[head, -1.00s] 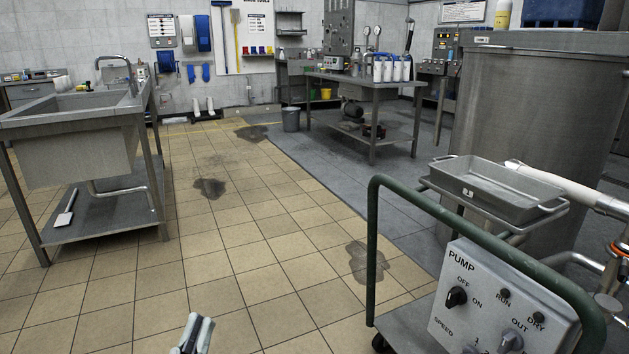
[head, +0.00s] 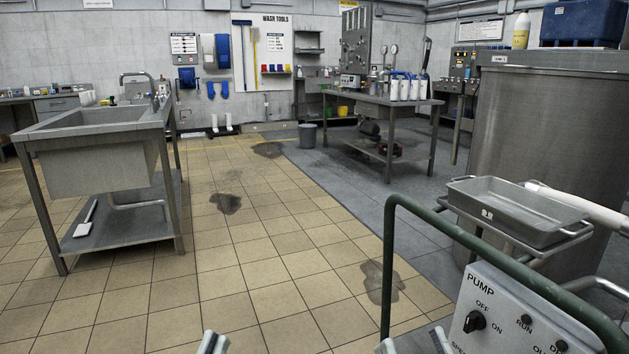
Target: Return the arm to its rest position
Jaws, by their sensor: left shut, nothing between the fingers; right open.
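My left gripper (head: 214,343) shows only its fingertips at the bottom edge of the head view, left of centre. It is shut and empty, over the tiled floor. My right gripper (head: 414,345) shows at the bottom edge too, just left of the pump panel (head: 515,318). Its two fingertips are apart, with nothing seen between them. Most of both grippers and both arms are below the picture.
A green-railed cart (head: 392,255) with the pump panel stands close at right. Behind it are a grey tray (head: 512,208) and a large steel vessel (head: 545,125). A steel sink (head: 95,170) stands left. The tiled floor (head: 225,270) between is clear, with dark stains.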

